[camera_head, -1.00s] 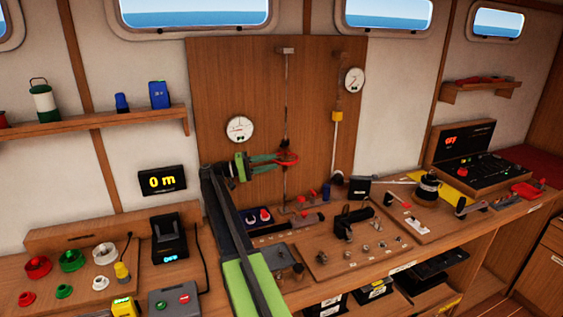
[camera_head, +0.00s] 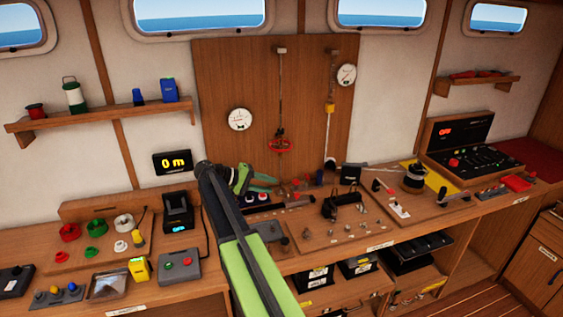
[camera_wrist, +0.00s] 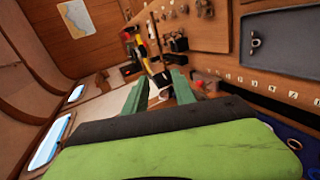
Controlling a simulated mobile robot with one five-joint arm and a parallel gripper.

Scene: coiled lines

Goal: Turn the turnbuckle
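What looks like the turnbuckle, a red, wheel-like piece (camera_head: 281,144), hangs on a thin vertical line on the wooden back panel (camera_head: 215,75) in the head view. My gripper (camera_head: 277,185) is below it and apart from it, low over the bench's back edge. Its green fingers point right. In the wrist view my gripper (camera_wrist: 160,86) shows two green fingers with a gap between them, and nothing is clearly held. The red piece is not identifiable in the wrist view.
A round dial (camera_head: 239,119) is left of the line. A second dial (camera_head: 346,75) and a rod with a yellow piece (camera_head: 330,108) are to its right. A board of small fittings (camera_head: 330,228) lies on the bench.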

